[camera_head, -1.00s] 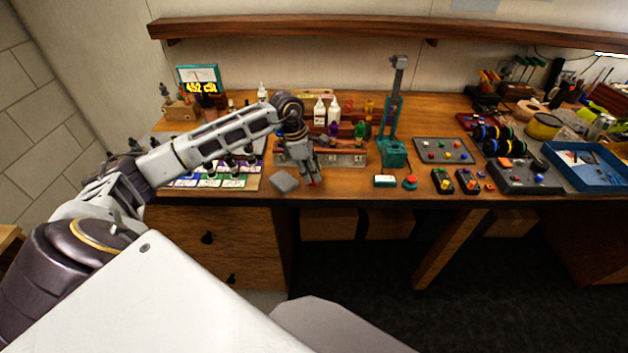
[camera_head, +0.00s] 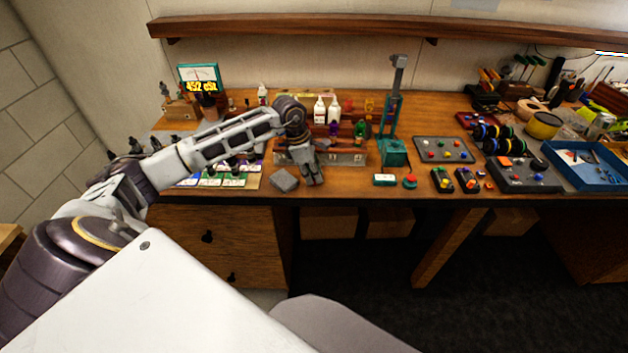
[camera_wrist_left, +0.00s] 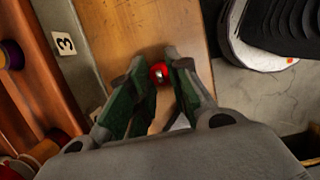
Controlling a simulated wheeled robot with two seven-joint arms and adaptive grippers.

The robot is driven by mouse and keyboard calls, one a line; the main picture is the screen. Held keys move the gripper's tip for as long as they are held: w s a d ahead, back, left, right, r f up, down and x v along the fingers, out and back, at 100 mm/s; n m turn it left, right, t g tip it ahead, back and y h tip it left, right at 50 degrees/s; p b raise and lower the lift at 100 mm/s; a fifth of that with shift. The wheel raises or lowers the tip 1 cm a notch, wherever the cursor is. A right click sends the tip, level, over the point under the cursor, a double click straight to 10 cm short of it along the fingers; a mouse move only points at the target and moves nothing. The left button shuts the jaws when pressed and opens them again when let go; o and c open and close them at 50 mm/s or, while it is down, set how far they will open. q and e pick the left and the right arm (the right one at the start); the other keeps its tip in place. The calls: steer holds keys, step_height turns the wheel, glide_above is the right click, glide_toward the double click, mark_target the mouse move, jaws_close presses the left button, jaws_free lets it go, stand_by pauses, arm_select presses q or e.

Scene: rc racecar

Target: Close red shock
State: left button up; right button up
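My left gripper (camera_head: 314,183) is low over the front edge of the bench, pointing down. In the left wrist view its green-padded fingers (camera_wrist_left: 158,80) stand on either side of a small round red part (camera_wrist_left: 159,71) with a shiny centre. The red part fills most of the gap at the fingertips; I cannot tell whether both pads press on it. Whether a red shock body is below it is hidden. A purple part (camera_head: 334,129) and a green part (camera_head: 360,130) stand at the numbered holder (camera_head: 345,158) behind the gripper. My right gripper is not in view.
A teal press-like stand (camera_head: 393,152) rises to the right, with a small red button (camera_head: 410,181) in front. White bottles (camera_head: 327,110) stand behind. The bench front edge is close to the gripper.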

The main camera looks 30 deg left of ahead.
arm_select(q)
steer(key=shift+c, duration=0.2)
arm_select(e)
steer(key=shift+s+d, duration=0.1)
arm_select(q)
jaws_close()
steer(key=shift+s+f, duration=0.1)
steer(key=shift+r, duration=0.75)
step_height(320, 180, up, 8)
steer(key=shift+f+b, duration=0.25)
steer(key=shift+b, duration=0.15)
steer(key=shift+r, duration=0.55)
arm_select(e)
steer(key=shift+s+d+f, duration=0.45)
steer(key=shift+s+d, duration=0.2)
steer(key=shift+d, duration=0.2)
